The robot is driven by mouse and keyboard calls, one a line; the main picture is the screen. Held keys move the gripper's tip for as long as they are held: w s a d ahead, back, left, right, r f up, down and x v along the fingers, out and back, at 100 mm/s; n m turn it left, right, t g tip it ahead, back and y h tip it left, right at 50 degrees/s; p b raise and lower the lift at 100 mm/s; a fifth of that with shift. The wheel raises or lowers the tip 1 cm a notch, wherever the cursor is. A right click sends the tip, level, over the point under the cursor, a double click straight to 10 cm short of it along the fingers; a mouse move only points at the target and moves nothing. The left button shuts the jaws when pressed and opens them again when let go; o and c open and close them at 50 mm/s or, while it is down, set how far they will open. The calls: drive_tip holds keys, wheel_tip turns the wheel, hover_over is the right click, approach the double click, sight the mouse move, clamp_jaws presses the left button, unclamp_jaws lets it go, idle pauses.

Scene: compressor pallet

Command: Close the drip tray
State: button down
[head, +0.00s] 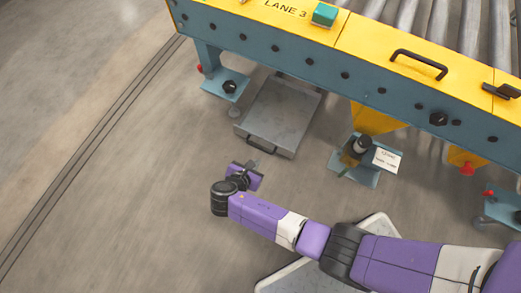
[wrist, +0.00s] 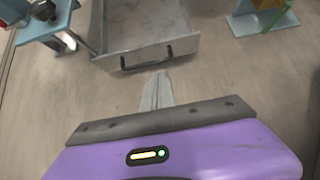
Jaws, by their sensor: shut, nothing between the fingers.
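The drip tray (head: 276,117) is a grey metal tray low under the conveyor frame, sticking out toward me. Its front has a dark handle (head: 262,145). In the wrist view the tray (wrist: 120,30) lies ahead, with its handle (wrist: 146,58) across the front panel. My gripper (head: 254,165) is just in front of the handle, a little below it in the head view, and seems apart from it. In the wrist view my gripper's fingers (wrist: 157,90) are together and empty, pointing at the tray front. The tray's back end is hidden under the frame.
The yellow and blue conveyor frame (head: 310,62) runs above the tray. Blue feet (head: 226,85) stand left of the tray. A blue foot plate with a dark cylinder (head: 361,146) and a white tag (head: 387,158) stands right. The floor on the left is clear.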

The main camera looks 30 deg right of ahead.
sight(271, 143)
drive_tip(key=b+x, duration=0.2)
drive_tip(key=x, duration=0.1)
drive_tip(key=r+b+x, duration=0.1)
drive_tip(key=b+x, duration=0.1)
drive_tip(key=x, duration=0.2)
drive_tip(key=w+d+b+x, duration=0.1)
drive_tip(key=b+x, duration=0.1)
drive_tip(key=x, duration=0.2)
drive_tip(key=shift+w+d+r+b, duration=0.1)
drive_tip(key=shift+d+b, duration=0.2)
drive_tip(key=shift+b, duration=0.05)
drive_tip(key=shift+w+d+r, duration=0.1)
drive_tip(key=shift+w+d, duration=0.1)
drive_tip(key=shift+d, duration=0.1)
